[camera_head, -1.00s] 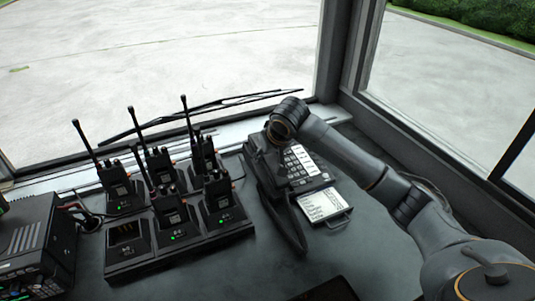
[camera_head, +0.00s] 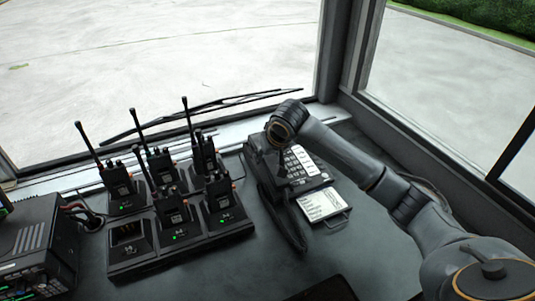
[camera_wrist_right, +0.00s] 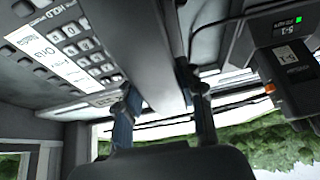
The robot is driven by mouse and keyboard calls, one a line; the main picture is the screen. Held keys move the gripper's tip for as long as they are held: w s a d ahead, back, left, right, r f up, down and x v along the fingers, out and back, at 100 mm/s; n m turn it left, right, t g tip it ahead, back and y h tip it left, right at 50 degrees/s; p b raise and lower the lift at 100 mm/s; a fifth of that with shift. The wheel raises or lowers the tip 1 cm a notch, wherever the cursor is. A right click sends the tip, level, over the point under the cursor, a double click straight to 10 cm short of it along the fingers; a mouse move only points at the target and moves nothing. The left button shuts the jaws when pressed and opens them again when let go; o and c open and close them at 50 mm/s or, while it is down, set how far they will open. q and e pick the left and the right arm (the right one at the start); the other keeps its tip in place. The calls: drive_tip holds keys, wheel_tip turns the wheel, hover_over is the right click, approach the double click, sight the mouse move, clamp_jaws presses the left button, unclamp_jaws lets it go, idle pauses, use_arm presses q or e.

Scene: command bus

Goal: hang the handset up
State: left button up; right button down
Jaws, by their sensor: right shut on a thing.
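The desk phone (camera_head: 305,172) with white-labelled keys sits on the dashboard. The dark handset (camera_head: 288,222) is a long bar along the phone's left side, its near end reaching toward the front. My right gripper (camera_head: 279,165) comes down over the left part of the phone, its fingers mostly hidden by my wrist. In the right wrist view the gripper (camera_wrist_right: 163,108) has one finger on each side of the handset (camera_wrist_right: 150,40), shut on it. Whether the handset touches its cradle cannot be told. My left gripper is in no view.
A charger rack (camera_head: 185,250) with several upright antenna radios stands just left of the phone. A radio unit (camera_head: 38,245) is at the far left. A white card (camera_head: 323,204) lies at the phone's front right. Windows lie behind; the dashboard front right is clear.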

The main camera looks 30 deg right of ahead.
drive_tip(key=c, duration=0.7)
unclamp_jaws()
drive_tip(key=shift+c, duration=0.2)
